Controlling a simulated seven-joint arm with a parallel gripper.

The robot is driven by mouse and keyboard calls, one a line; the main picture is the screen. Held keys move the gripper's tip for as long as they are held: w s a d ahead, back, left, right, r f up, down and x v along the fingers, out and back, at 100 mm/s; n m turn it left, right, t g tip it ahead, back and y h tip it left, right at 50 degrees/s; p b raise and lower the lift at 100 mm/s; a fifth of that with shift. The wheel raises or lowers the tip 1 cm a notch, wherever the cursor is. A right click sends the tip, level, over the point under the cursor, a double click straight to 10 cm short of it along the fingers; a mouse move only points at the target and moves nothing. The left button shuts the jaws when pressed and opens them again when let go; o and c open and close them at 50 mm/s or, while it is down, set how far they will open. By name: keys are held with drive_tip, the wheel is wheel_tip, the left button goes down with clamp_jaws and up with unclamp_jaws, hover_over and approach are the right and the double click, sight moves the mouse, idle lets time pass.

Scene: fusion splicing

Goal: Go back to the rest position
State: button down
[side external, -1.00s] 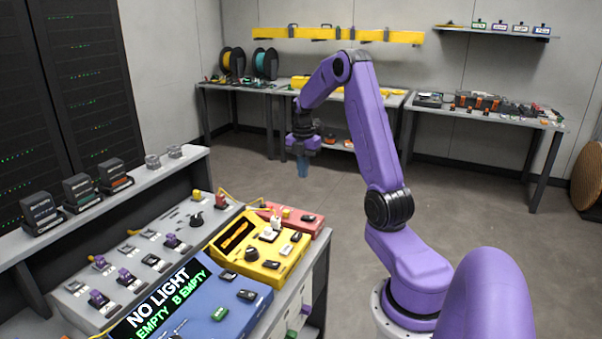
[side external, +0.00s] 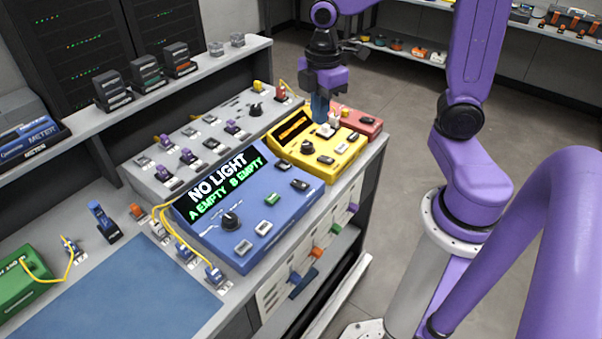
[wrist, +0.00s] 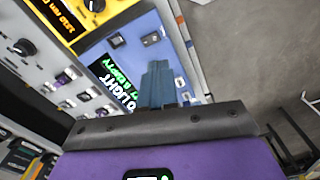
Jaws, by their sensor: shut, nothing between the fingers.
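My gripper (side external: 320,108) has blue fingers that are shut with nothing between them. It points down at the right end of the bench, and in the side external view it overlaps the yellow device (side external: 318,160). In the wrist view the shut fingers (wrist: 158,82) show in front of the blue device (wrist: 126,48). The fingers look clear of the devices, but the exact height is hard to tell. The blue device (side external: 262,237) has a screen (side external: 226,184) reading "NO LIGHT", "A EMPTY B EMPTY".
A red device (side external: 360,122) stands behind the yellow one. A grey panel (side external: 205,143) with knobs and clips runs along the bench, below a shelf (side external: 140,105) with small dark boxes. A blue mat (side external: 120,300) lies at the front left. Open floor (side external: 400,95) lies right of the bench.

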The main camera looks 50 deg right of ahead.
drive_tip(key=s+a+m, duration=0.1)
drive_tip(key=s+a, duration=0.2)
drive_tip(key=s, duration=0.5)
drive_tip(key=s+a+m, duration=0.1)
drive_tip(key=s+a, duration=0.2)
drive_tip(key=s, duration=0.6)
drive_tip(key=w+d+n, duration=0.1)
drive_tip(key=w+d, duration=0.2)
drive_tip(key=w, duration=1)
drive_tip(key=w+d+n, duration=0.1)
drive_tip(key=w+d, duration=0.7)
drive_tip(key=d, duration=0.1)
drive_tip(key=n+g, duration=0.2)
drive_tip(key=n, duration=0.1)
hover_over(370, 120)
drive_tip(key=w, duration=0.2)
wheel_tip(370, 120, down, 5)
drive_tip(key=f, duration=0.4)
drive_tip(key=s+f, duration=0.1)
drive_tip(key=f, duration=0.8)
drive_tip(key=shift+s+f, duration=0.3)
